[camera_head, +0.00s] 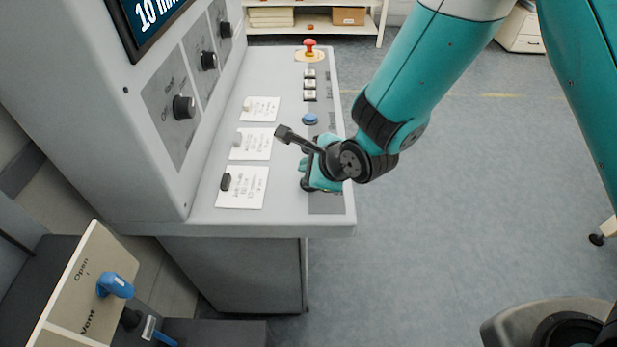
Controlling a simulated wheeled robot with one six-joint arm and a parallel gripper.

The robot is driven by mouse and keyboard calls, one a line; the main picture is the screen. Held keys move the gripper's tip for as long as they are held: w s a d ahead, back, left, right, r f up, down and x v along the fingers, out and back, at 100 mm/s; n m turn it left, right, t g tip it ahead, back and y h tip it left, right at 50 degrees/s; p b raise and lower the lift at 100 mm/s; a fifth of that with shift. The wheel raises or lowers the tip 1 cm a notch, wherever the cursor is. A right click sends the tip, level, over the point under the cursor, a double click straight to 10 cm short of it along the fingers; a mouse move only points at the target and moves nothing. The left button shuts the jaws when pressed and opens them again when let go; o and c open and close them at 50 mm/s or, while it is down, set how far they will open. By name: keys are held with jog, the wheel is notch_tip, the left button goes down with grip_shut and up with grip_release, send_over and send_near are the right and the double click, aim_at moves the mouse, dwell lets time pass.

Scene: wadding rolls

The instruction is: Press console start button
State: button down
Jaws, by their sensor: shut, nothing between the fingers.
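The console (275,85) is a grey machine with a sloped front ledge and a dark strip along the ledge's right edge. On that strip are a blue round button (310,119), several small square buttons (309,84) and a red mushroom knob (309,44) on a yellow base. The strip's lettering is too small to read, so I cannot tell which is the start button. My gripper (308,187) is shut and empty, low over the near end of the strip. It and the wrist hide what lies beneath, and I cannot tell whether the fingertips touch anything.
White cards (243,188) with small knobs or blocks lie on the ledge left of my gripper. Black rotary knobs (184,107) stick out from the upright panel. A panel with a blue valve handle (116,285) stands at lower left.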

dwell(0.4)
jog(key=shift+f+b, duration=0.45)
jog(key=shift+f+b, duration=0.35)
jog(key=shift+f, duration=0.05)
dwell(0.5)
jog(key=shift+r, duration=0.15)
jog(key=shift+r+p, duration=0.65)
jog(key=shift+r, duration=0.05)
jog(key=shift+r, duration=0.1)
jog(key=shift+r+p, duration=1.9)
jog(key=shift+r, duration=0.5)
jog(key=shift+r, duration=0.1)
